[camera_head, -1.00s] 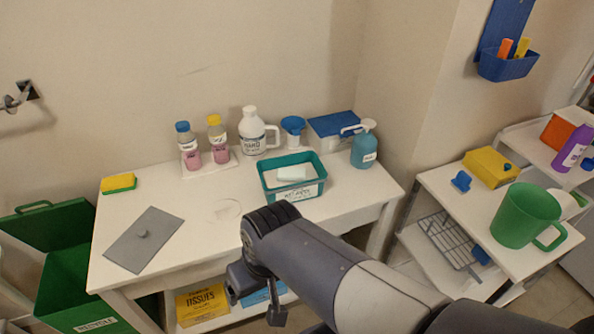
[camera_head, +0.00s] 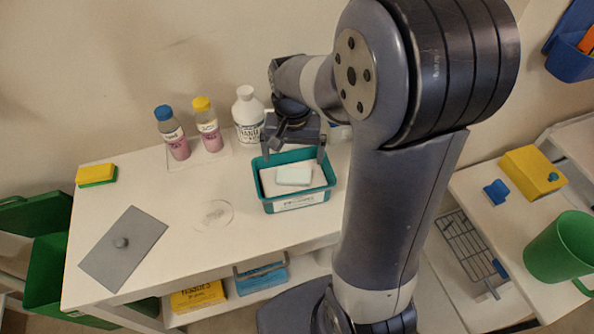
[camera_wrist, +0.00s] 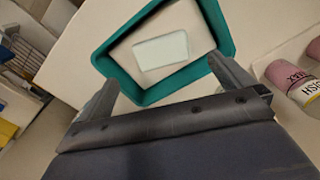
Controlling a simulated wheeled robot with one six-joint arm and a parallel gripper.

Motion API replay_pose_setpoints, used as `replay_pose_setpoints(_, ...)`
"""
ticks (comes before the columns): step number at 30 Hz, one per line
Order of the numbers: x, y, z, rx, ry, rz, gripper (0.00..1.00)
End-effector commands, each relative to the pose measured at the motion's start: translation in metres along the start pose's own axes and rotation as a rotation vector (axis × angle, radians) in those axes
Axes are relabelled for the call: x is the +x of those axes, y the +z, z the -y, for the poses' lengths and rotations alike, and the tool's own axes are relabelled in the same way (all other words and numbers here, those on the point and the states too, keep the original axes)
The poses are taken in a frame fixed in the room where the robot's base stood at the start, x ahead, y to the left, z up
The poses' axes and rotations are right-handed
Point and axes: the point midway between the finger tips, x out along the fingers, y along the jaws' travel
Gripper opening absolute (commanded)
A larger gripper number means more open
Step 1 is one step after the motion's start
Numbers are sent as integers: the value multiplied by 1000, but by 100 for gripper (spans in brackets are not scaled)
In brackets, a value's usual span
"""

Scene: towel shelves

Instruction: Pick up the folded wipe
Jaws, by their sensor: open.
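The folded wipe (camera_head: 294,174) is a small pale white-green block. It lies on white material inside the teal tray (camera_head: 297,202) on the white table. In the wrist view the wipe (camera_wrist: 160,50) shows whole inside the tray rim (camera_wrist: 222,30). My gripper (camera_head: 293,160) is open and empty, above the back part of the tray, with its fingers spread wide. In the wrist view its two fingers stand either side of the tray's near edge, and the wipe lies beyond the fingertips. I cannot tell the exact height of the fingertips above the tray.
A white bottle (camera_head: 248,115) and bottles with yellow (camera_head: 208,128) and blue (camera_head: 171,132) caps stand behind and left of the tray. A clear round dish (camera_head: 213,216), a grey plate (camera_head: 123,248) and a yellow-green sponge (camera_head: 97,175) lie on the table's left.

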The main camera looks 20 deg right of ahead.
Motion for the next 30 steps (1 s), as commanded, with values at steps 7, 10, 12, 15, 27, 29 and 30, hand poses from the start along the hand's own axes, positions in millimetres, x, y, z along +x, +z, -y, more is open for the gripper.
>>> replay_pose_setpoints(7,25,0,0,-1,0,0,100)
replay_pose_setpoints(10,33,-1,0,-1,1,2,100)
replay_pose_setpoints(12,42,-2,0,0,1,4,100)
replay_pose_setpoints(15,55,-5,1,0,1,3,100)
replay_pose_setpoints(27,76,-5,1,-1,-1,-1,100)
replay_pose_setpoints(29,76,-5,1,-1,-1,-1,99)
replay_pose_setpoints(30,76,-5,1,-1,-1,-1,96)
